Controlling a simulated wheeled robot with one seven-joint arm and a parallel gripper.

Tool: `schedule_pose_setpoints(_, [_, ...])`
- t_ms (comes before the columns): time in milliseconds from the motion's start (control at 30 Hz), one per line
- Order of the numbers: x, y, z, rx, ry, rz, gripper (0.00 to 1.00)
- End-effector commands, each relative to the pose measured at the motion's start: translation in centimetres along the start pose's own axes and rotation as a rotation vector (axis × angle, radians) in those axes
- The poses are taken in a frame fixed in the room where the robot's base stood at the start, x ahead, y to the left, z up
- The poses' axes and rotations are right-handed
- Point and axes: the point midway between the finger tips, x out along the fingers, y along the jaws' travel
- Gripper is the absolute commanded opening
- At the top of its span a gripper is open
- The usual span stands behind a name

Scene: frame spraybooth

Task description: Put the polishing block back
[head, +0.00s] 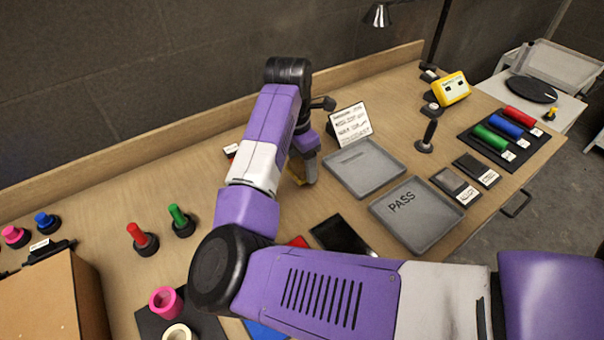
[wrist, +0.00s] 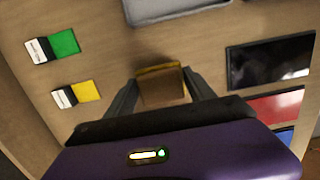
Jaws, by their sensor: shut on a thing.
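My gripper (wrist: 163,92) is shut on a brown block (wrist: 162,90) with a yellow layer along its far edge, which I take to be the polishing block. The block sits between the two dark fingers in the wrist view, over the wooden table. I cannot tell whether it touches the table. In the head view my gripper (head: 302,174) is low over the table, left of the grey trays, and only a bit of yellow shows there. Two dark pads with label cards, the nearer (head: 454,187) and the farther (head: 476,169), lie at the right of the table.
A plain grey tray (head: 384,174) and a tray marked PASS (head: 428,230) lie right of my gripper. Green (wrist: 65,43) and yellow (wrist: 86,91) squares with cards lie left in the wrist view. A glossy black panel (wrist: 270,60) lies right. A written sign (head: 351,124) stands behind.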

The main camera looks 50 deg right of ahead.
Motion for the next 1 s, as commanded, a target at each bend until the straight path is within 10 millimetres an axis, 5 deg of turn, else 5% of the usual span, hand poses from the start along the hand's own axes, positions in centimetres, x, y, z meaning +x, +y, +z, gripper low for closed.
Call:
schedule_pose_setpoints(367, [4.1,-0.1,-0.5,-0.002,0.001,-0.002,0.19])
schedule_pose_setpoints(767, [4.7,0.0,-0.6,0.0,0.001,0.0,0.19])
schedule_pose_setpoints(800, [4.6,0.0,-0.6,0.0,0.001,0.0,0.71])
schedule_pose_setpoints(867, [4.6,0.0,-0.6,0.0,0.001,0.0,0.82])
schedule_pose_setpoints(1000, [4.6,0.0,-0.6,0.0,0.001,0.0,0.85])
